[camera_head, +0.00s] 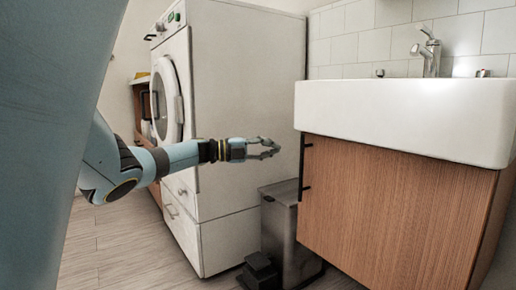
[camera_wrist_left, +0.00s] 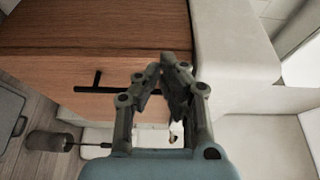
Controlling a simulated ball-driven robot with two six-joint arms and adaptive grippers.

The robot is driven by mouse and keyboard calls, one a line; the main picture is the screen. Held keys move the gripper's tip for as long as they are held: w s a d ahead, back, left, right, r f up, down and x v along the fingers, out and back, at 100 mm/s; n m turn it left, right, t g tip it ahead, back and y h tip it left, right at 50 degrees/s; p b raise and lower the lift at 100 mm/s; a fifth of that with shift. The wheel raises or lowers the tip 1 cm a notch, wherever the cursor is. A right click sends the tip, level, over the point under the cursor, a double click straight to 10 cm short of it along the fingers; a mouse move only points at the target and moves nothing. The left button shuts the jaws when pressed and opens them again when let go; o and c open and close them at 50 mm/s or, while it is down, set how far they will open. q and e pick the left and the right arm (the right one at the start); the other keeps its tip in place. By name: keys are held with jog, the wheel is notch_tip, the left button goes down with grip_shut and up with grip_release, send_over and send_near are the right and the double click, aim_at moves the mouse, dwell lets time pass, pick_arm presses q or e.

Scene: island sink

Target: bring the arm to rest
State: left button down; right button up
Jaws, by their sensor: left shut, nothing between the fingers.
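My left gripper (camera_head: 270,148) is at the end of my blue and black left arm, which reaches in from the left in the head view. It is in front of the white washing machine and left of the sink cabinet. In the left wrist view its fingertips (camera_wrist_left: 160,68) come close together, with nothing held between them. They point toward the wooden cabinet front. My right gripper is in neither view.
The sink cabinet (camera_head: 385,205) with its white basin (camera_head: 400,115) stands at the right. A washing machine (camera_head: 245,100) is behind my arm. A grey pedal bin (camera_head: 285,235) stands below the gripper. Open wooden floor (camera_head: 115,245) lies at lower left.

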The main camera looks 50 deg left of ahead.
pick_arm(q)
jog(key=a, duration=0.1)
jog(key=a+b, duration=0.1)
jog(key=a, duration=0.2)
jog(key=shift+s+a+r, duration=0.1)
jog(key=shift+s+a, duration=0.3)
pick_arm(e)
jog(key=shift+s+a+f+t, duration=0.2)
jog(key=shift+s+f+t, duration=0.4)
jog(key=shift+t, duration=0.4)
